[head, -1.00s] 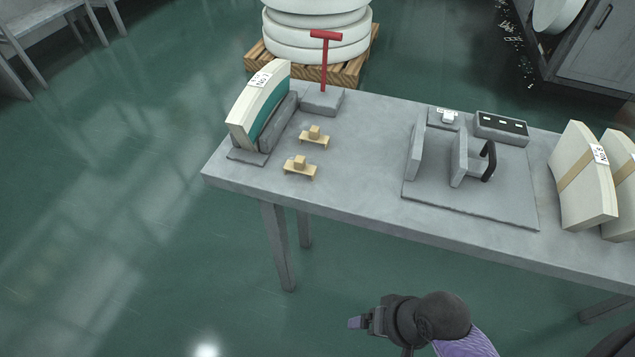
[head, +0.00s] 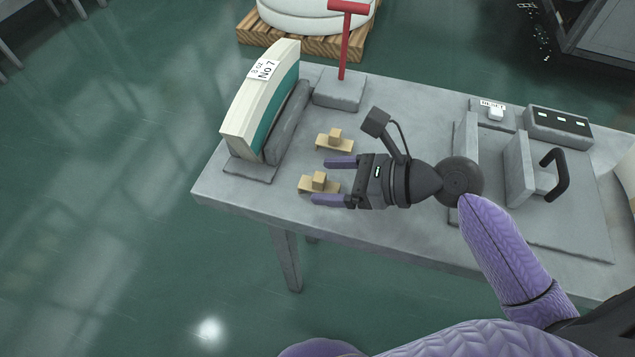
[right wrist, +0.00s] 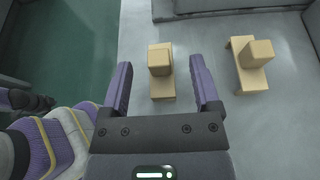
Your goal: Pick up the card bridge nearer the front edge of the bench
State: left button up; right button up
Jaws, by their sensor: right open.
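The card bridge nearer the front edge (head: 320,184) is a small tan piece with a block on top, standing upright on the bench (head: 250,200). In the right wrist view it (right wrist: 161,72) lies in line with the gap between my fingers. My right gripper (head: 335,180) is open, its fingertips pointing left, just right of the bridge and not visibly touching it. The gripper also shows in the right wrist view (right wrist: 163,85). The farther card bridge (head: 335,140) stands just behind, outside the far finger. My left gripper does not show in the head view.
A cream and teal curved block labelled No 7 (head: 252,95) stands left on a grey holder. A red T-handle (head: 345,45) rises from a grey base (head: 340,92) behind. A grey fixture with a black handle (head: 555,172) is at right. Bare bench lies in front.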

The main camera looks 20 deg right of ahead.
jog(key=shift+x, duration=1.2)
jog(key=c, duration=0.4)
grip_shut()
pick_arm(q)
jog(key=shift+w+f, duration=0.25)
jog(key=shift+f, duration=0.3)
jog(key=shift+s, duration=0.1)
